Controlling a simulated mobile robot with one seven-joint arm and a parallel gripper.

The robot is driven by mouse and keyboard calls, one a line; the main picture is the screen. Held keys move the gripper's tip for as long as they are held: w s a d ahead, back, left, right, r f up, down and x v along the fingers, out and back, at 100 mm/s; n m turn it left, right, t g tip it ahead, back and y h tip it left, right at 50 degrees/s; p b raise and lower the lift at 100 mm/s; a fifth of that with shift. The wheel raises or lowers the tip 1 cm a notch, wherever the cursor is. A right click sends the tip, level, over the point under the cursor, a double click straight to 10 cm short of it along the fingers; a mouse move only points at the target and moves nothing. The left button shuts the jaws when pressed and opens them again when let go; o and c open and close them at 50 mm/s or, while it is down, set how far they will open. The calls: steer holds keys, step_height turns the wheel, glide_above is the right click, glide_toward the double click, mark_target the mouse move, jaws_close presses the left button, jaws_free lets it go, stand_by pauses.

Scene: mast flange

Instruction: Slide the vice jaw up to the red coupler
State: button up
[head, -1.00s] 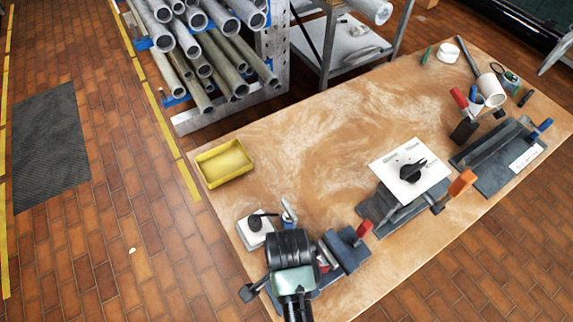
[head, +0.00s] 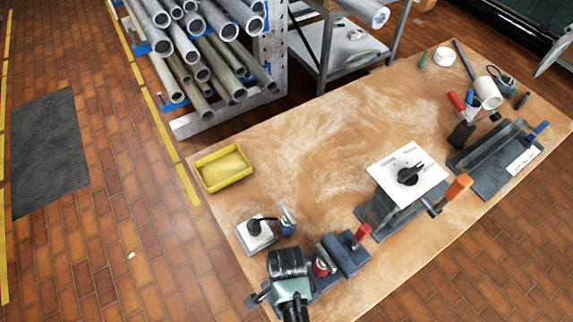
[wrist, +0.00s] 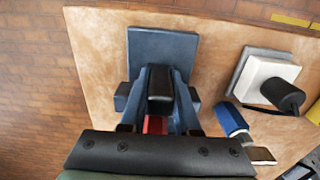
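The dark blue-grey vice (head: 345,254) with a red handle (head: 362,232) lies near the table's front-left corner in the head view. The red coupler (head: 321,267) stands upright on it, just right of my gripper (head: 287,264). In the wrist view a red part (wrist: 155,124), apparently the coupler, shows between the vice's side pieces just beyond my gripper's black body. A dark block (wrist: 160,88), possibly the vice jaw, stands past it, before a blue-grey end plate (wrist: 163,45). My fingertips are hard to tell from the vice parts, so their opening is unclear.
A white box with a black knob (head: 257,235) and a small blue-and-silver part (head: 287,219) stand beside the vice. A yellow tray (head: 223,168) is farther back. The table's middle is clear.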

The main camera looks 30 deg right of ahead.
jaws_close()
steer(key=shift+w+d+p, duration=0.1)
steer(key=shift+d+p, duration=0.2)
steer(key=shift+d, duration=2.35)
steer(key=shift+r, duration=0.1)
steer(key=o, duration=0.6)
jaws_free()
step_height(320, 180, up, 13)
steer(key=shift+f+b, duration=0.1)
steer(key=shift+b, duration=0.6)
